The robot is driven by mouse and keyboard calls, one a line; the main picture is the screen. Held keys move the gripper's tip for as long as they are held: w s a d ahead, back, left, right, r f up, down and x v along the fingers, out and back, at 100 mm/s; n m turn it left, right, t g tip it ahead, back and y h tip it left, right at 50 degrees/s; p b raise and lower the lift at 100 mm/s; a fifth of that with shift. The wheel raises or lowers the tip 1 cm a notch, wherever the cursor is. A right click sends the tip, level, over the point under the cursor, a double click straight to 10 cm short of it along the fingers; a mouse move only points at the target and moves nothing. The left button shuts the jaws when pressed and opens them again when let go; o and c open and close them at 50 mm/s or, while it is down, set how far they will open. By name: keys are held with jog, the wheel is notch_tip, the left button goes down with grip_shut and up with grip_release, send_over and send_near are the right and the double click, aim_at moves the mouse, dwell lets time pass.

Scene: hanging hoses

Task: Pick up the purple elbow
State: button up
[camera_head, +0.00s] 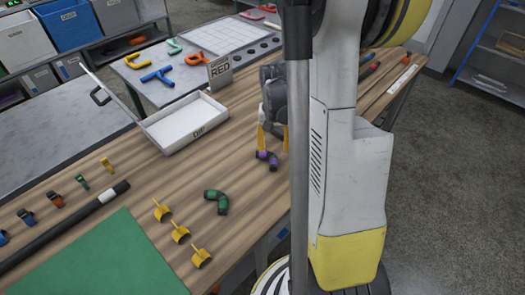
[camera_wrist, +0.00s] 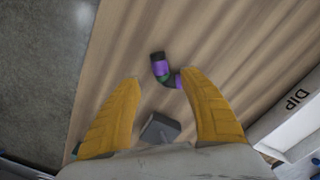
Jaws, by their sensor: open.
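The purple elbow (camera_head: 262,155) is a short bent pipe piece with purple and dark bands. It lies on the wooden table just beneath my gripper (camera_head: 273,147), whose yellow fingers point down. In the wrist view the purple elbow (camera_wrist: 159,68) is just beyond the fingertips of my gripper (camera_wrist: 160,80), closer to the right finger, which covers a little of its lower right end. My gripper is open and holds nothing. I cannot tell whether the right fingertip touches the elbow.
A green elbow (camera_head: 216,201) lies left and nearer. Several yellow clips (camera_head: 181,233) stand near the green mat (camera_head: 88,262). A white DIP tray (camera_head: 187,122) is behind to the left, with a RED sign (camera_head: 220,71) beyond. Bare wood surrounds the purple elbow.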

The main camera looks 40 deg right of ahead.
aim_at(274, 162)
notch_tip(274, 162, down, 9)
jog(key=b, duration=0.4)
jog(key=shift+s+r, duration=0.1)
jog(key=shift+r, duration=0.05)
jog(key=shift+r, duration=0.1)
jog(key=shift+c, duration=0.6)
grip_shut()
